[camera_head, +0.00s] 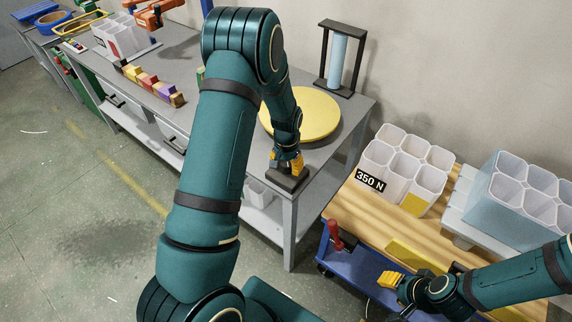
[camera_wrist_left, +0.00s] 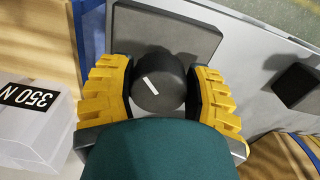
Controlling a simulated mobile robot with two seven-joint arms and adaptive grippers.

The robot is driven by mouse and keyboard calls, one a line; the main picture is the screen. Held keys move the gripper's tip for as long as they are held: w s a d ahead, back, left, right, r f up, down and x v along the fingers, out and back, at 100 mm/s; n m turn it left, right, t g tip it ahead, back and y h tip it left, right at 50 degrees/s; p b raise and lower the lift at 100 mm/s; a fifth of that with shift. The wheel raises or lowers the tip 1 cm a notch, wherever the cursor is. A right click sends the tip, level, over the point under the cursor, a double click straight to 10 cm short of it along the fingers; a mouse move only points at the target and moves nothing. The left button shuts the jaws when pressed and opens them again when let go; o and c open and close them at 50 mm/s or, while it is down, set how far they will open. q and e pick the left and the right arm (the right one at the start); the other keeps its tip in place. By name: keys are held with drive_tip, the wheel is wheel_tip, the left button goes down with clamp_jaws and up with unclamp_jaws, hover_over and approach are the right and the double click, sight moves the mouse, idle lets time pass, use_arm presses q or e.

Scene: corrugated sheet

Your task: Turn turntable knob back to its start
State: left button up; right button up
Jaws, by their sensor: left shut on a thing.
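The knob (camera_wrist_left: 157,104) is a dark round cylinder with a short white mark on its top, seen in the left wrist view. It stands on a dark square base plate (camera_wrist_left: 184,30). My left gripper (camera_wrist_left: 160,92) has its yellow fingers on both sides of the knob and is shut on it. In the head view my left gripper (camera_head: 288,163) is at the front corner of the grey table, over the base plate (camera_head: 290,182); the knob is hidden there. The yellow round turntable (camera_head: 318,115) lies just behind. My right gripper (camera_head: 391,280) is low at the right, away from the knob.
A dark frame with a blue cylinder (camera_head: 337,62) stands behind the turntable. Coloured blocks (camera_head: 148,82) line the grey table (camera_head: 345,135) at left. White bins marked 350 N (camera_head: 398,178) and a blue-white bin block (camera_head: 505,205) stand on the wooden cart.

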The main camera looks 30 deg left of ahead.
sight(287, 162)
use_arm(q)
drive_tip(key=n, duration=0.6)
drive_tip(key=shift+w+d+n+p, duration=0.1)
drive_tip(key=shift+d+n+p, duration=0.05)
drive_tip(key=shift+n+p, duration=0.15)
idle(0.5)
drive_tip(key=o, duration=1.2)
wheel_tip(287, 162, up, 12)
